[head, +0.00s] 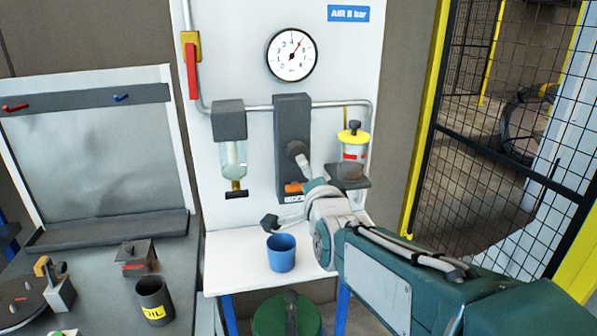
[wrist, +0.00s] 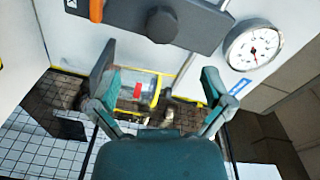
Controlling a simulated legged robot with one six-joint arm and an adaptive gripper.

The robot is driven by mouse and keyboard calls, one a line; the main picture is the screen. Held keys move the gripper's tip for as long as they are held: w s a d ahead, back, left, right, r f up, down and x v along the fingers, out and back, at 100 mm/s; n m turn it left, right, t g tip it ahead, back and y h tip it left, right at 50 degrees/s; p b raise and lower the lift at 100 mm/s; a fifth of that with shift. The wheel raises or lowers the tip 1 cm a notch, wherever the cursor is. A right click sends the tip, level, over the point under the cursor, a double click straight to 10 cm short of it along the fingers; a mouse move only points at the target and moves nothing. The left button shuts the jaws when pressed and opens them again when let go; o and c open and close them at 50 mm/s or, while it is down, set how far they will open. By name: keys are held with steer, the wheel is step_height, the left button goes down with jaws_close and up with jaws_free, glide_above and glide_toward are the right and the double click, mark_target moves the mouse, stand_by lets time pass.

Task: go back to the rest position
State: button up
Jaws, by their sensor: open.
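My gripper (head: 291,205) is in front of the white air panel (head: 255,75), just above and to the right of the blue cup (head: 281,253). Its two fingers are spread, with nothing between them that I can see held. In the wrist view my gripper (wrist: 157,75) is also open. A clear bowl with a red label (wrist: 137,91) shows behind and between the fingers, and I cannot tell its distance. In the head view the yellow-topped unit with a red label (head: 353,148) stands right of the gripper.
A dark block with a knob (head: 292,135) and an orange part (head: 293,188) lies close behind my gripper. The gauge (head: 291,54) and red valve handle (head: 191,65) are higher. A mesh fence (head: 500,150) stands on the right.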

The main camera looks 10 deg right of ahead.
steer(key=s+f+n+g, duration=0.6)
steer(key=s+f+n, duration=0.1)
steer(key=s, duration=0.5)
steer(key=s+f+n+g, duration=0.6)
steer(key=s+f, duration=0.1)
steer(key=s, duration=0.5)
steer(key=shift+s+d+n, duration=0.15)
steer(key=shift+s+n, duration=0.25)
stand_by(1.5)
